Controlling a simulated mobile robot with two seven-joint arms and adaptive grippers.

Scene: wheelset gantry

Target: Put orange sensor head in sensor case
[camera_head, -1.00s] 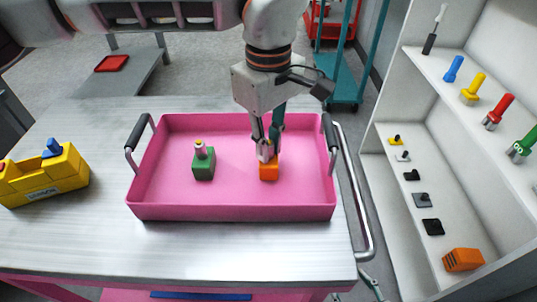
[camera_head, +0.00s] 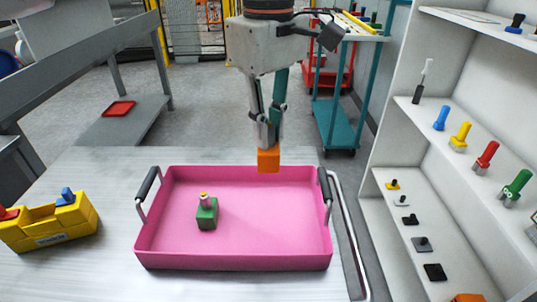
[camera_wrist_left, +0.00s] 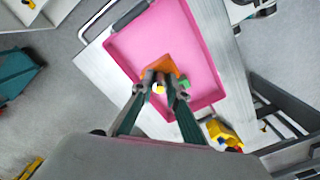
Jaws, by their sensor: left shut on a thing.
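The orange sensor head (camera_head: 268,160) hangs below the fingertips of my left gripper (camera_head: 268,138), which is shut on it and holds it above the back right part of the pink tray. In the left wrist view the orange head (camera_wrist_left: 163,66) shows behind the fingertips (camera_wrist_left: 160,87), which hide part of it. The yellow sensor case (camera_head: 48,235) stands on the bench left of the tray, with a red piece (camera_head: 8,213) and a blue piece (camera_head: 66,195) in it. It also shows in the wrist view (camera_wrist_left: 224,134). My right gripper is not in view.
The pink tray (camera_head: 285,254) has raised walls and two upright handles. A green sensor head (camera_head: 207,218) stands in it on the left. A white shelf (camera_head: 390,150) with several coloured tools is at the right. The bench between case and tray is clear.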

